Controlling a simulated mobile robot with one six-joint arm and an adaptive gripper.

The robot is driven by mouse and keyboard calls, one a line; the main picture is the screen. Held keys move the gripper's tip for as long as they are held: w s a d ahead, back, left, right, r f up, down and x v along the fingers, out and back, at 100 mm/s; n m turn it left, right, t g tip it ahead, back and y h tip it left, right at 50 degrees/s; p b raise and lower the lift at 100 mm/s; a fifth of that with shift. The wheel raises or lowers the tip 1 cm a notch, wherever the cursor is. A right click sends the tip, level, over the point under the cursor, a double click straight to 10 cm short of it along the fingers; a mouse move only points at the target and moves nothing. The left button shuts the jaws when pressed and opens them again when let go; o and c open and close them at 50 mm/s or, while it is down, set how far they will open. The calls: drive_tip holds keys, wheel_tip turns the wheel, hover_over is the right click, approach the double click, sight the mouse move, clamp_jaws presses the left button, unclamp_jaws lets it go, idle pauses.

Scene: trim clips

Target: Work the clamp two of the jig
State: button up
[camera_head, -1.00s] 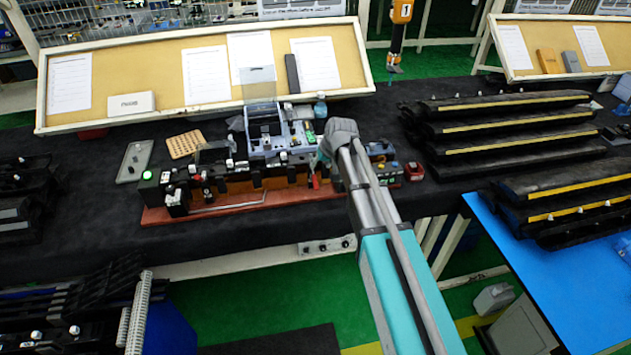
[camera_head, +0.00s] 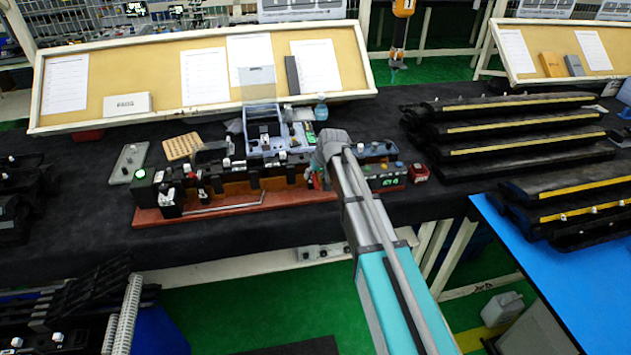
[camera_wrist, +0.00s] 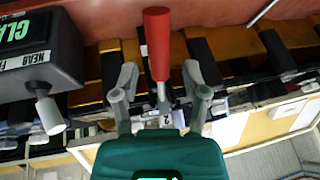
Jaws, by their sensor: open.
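The jig is a row of black and orange-brown blocks on a red base plate (camera_head: 235,207) on the dark bench. In the wrist view a red-handled lever (camera_wrist: 157,42) with a metal shaft stands out from the jig, near a small tag that seems to read 2. My gripper (camera_wrist: 160,72) is open, with one finger on each side of the lever. The handle's tip reaches past the fingertips, and I see gaps on both sides. In the head view my wrist hides most of the gripper and this lever.
A dark box (camera_wrist: 38,60) with green lettering and a pale knob stands left of my fingers in the wrist view. A blue-grey fixture (camera_head: 264,128) stands behind the jig. Black racks (camera_head: 510,125) stand at right. A tilted notice board (camera_head: 150,72) is behind.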

drive_tip(key=shift+w+a+f+b, duration=0.15)
drive_tip(key=shift+f+b, duration=0.15)
drive_tip(key=shift+f, duration=0.15)
clamp_jaws()
idle(0.3)
